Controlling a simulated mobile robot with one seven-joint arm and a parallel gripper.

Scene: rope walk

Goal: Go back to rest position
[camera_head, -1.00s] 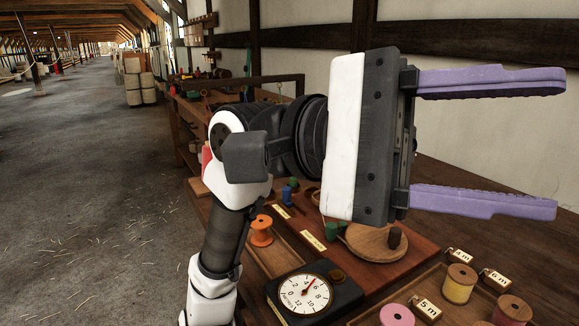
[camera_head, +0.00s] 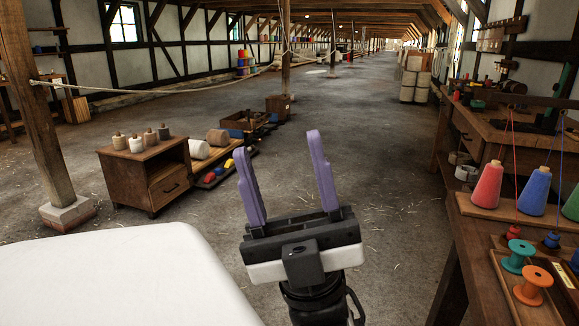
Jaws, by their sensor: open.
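My gripper (camera_head: 282,165) is in the lower middle of the head view. Its two purple fingers point up and away from me, wide apart. Nothing is between them. It is over the open grey floor (camera_head: 390,200), clear of the workbench on the right and of the wooden cabinet on the left. My arm shows below it at the bottom edge of the picture.
A workbench (camera_head: 455,232) runs along the right, with red (camera_head: 487,185) and blue (camera_head: 535,191) thread cones and teal (camera_head: 518,257) and orange (camera_head: 533,285) spools. A wooden cabinet (camera_head: 150,185) stands left. A rope (camera_head: 150,89) runs from a post (camera_head: 38,110).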

